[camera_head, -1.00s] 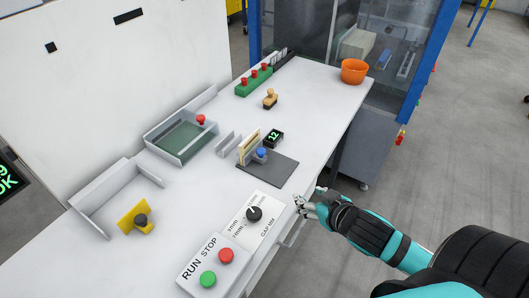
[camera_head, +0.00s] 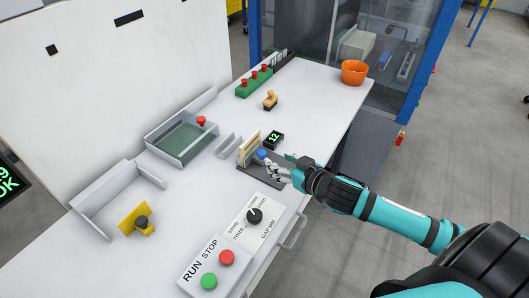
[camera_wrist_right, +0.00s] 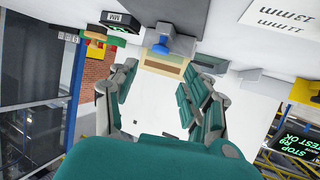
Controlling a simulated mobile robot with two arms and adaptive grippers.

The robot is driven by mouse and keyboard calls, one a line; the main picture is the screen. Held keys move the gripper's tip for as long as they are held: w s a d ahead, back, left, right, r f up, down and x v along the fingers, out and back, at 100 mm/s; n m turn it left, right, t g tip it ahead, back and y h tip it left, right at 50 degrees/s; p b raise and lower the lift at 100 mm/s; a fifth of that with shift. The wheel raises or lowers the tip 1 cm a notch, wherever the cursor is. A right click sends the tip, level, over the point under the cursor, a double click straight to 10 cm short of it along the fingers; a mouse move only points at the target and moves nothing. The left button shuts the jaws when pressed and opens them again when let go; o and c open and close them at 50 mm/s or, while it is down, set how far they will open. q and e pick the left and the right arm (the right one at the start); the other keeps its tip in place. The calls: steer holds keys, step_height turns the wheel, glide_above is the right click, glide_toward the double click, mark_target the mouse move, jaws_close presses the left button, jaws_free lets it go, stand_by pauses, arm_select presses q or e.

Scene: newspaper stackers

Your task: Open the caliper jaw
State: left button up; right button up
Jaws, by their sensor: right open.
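The caliper stands on a dark mat (camera_head: 268,178) on the table. It has a tan upright plate (camera_head: 250,146) and a blue knob (camera_head: 262,154). A small display reading 12 (camera_head: 274,139) stands beside it. My right gripper (camera_head: 272,166) is open, just in front of the blue knob; contact cannot be told from the head view. In the right wrist view, upside down, the blue knob (camera_wrist_right: 172,44) and tan plate (camera_wrist_right: 163,66) lie beyond my spread fingers (camera_wrist_right: 164,78), with nothing held between them. My left gripper is out of view.
A gap dial (camera_head: 254,215) and the red (camera_head: 227,257) and green (camera_head: 209,281) buttons are at the near table end. A green-floored tray (camera_head: 184,142), a wooden stamp (camera_head: 270,100) and an orange bowl (camera_head: 354,72) are farther back.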

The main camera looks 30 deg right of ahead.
mark_target(262, 153)
steer(key=p+x, duration=0.1)
steer(key=x, duration=0.8)
steer(key=shift+r, duration=0.1)
steer(key=shift+c, duration=0.3)
jaws_close()
